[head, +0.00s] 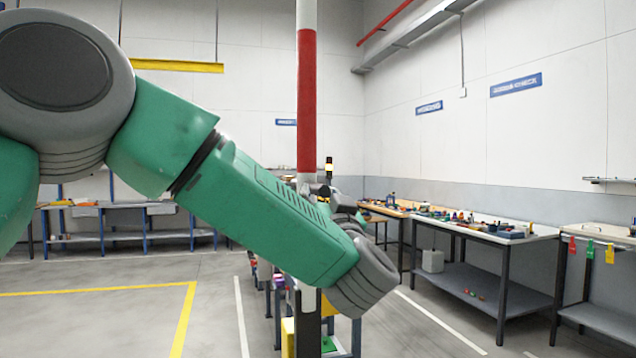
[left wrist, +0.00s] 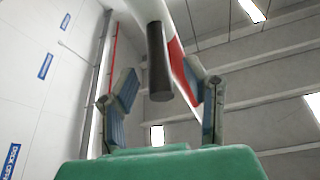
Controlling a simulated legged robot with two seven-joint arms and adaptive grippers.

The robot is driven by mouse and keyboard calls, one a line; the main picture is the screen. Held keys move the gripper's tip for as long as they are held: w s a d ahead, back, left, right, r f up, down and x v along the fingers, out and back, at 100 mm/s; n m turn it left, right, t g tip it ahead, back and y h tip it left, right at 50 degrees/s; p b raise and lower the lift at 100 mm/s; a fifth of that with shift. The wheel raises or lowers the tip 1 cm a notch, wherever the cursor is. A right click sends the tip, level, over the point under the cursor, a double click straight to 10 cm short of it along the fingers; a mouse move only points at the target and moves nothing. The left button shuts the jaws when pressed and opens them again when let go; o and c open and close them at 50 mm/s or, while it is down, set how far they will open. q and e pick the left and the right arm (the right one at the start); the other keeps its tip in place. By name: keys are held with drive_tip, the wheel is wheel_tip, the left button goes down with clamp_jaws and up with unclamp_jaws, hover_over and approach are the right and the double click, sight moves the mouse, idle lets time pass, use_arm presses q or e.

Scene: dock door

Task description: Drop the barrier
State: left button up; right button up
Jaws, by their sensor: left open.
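The barrier is a red and white pole (head: 307,105) standing upright in the middle of the head view. My left forearm crosses in front of its lower part and hides much of its base. In the left wrist view the red and white pole (left wrist: 176,62) rises behind a dark cylindrical handle (left wrist: 157,60). My left gripper (left wrist: 163,86) is open, with one finger on each side of the handle in the picture. Gaps show on both sides, and I see no contact. How deep the handle sits between the fingers I cannot tell. My right gripper is not in view.
Workbenches with small parts (head: 480,229) line the right wall. A blue-framed bench (head: 110,207) stands at the back left. The floor at left, with yellow lines (head: 185,315), is clear.

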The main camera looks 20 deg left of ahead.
use_arm(q)
drive_tip(key=x, duration=0.4)
drive_tip(key=shift+p, duration=0.3)
drive_tip(key=shift+w+r, duration=0.1)
drive_tip(key=shift+w, duration=0.25)
drive_tip(key=shift+d, duration=0.1)
